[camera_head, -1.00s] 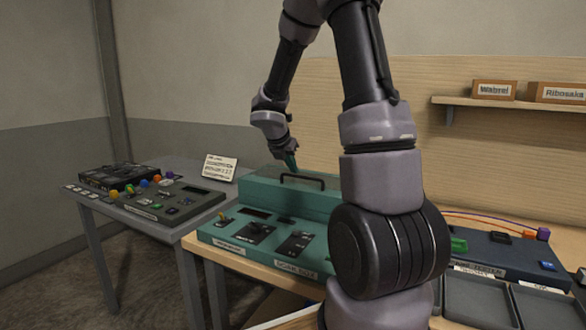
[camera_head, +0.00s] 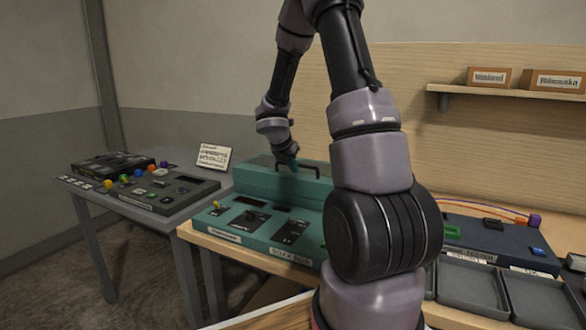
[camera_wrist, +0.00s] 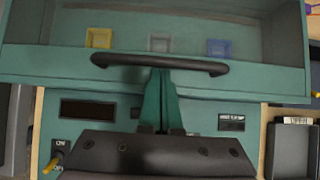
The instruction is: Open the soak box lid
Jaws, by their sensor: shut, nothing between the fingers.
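The teal soak box (camera_head: 245,183) stands at the back of its console, with a dark bar handle (camera_head: 297,167) on its lid side. In the wrist view the handle (camera_wrist: 115,60) runs across the box front, and yellow (camera_wrist: 98,38), grey (camera_wrist: 160,43) and blue (camera_wrist: 220,48) squares show inside the box outline. I cannot tell whether the lid is raised or see-through. My gripper (camera_wrist: 160,72) has its teal fingers together and empty, tips at the middle of the handle; contact is unclear. In the head view my gripper (camera_head: 290,163) is at the handle.
The console's front panel (camera_head: 262,225) has a yellow-tipped lever and dark panels. A side table at left holds another console (camera_head: 165,190) with coloured knobs. Grey trays (camera_head: 468,283) and a dark blue console (camera_head: 490,238) lie to the right. A shelf (camera_head: 510,92) holds two boxes.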

